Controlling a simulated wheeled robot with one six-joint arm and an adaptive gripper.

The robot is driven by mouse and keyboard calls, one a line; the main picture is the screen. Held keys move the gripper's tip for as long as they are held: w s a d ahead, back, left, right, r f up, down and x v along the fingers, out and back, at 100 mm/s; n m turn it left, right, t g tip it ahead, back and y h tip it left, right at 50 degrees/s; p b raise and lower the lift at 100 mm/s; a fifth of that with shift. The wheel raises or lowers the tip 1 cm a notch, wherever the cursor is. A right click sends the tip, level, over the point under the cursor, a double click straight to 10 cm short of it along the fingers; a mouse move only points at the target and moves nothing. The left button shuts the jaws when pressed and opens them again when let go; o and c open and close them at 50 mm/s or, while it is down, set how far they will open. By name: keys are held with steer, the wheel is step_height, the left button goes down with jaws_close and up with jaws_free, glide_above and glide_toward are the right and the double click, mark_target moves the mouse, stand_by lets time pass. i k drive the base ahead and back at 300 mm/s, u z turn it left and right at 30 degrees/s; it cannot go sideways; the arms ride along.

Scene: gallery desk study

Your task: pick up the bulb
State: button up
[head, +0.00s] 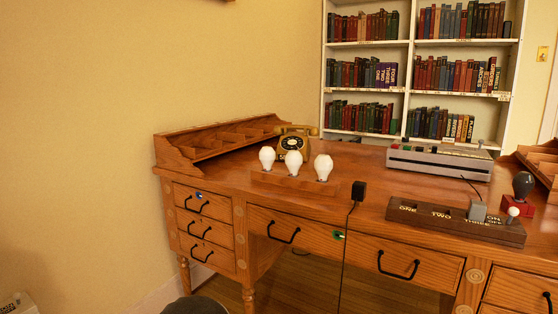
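Three white bulbs stand upright in a row on a low wooden holder (296,184) on the desk: a left bulb (267,158), a middle bulb (293,163) and a right bulb (323,167). A dark, bulb-shaped thing (522,184) stands on a red base at the desk's right side. I cannot tell whether it is a bulb. The frame does not show which bulb is meant. My gripper is not in view, and nothing is seen touching the bulbs.
A gold telephone (294,143) stands close behind the white bulbs. A small black box (358,191) with a cable is right of them. A switch board (455,221) and a grey device (440,161) lie further right. A bookshelf (410,93) stands behind the wooden desk (225,180).

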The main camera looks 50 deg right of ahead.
mark_target(294, 159)
steer(key=z, duration=0.45)
steer(key=i, duration=0.8)
steer(key=z, duration=0.8)
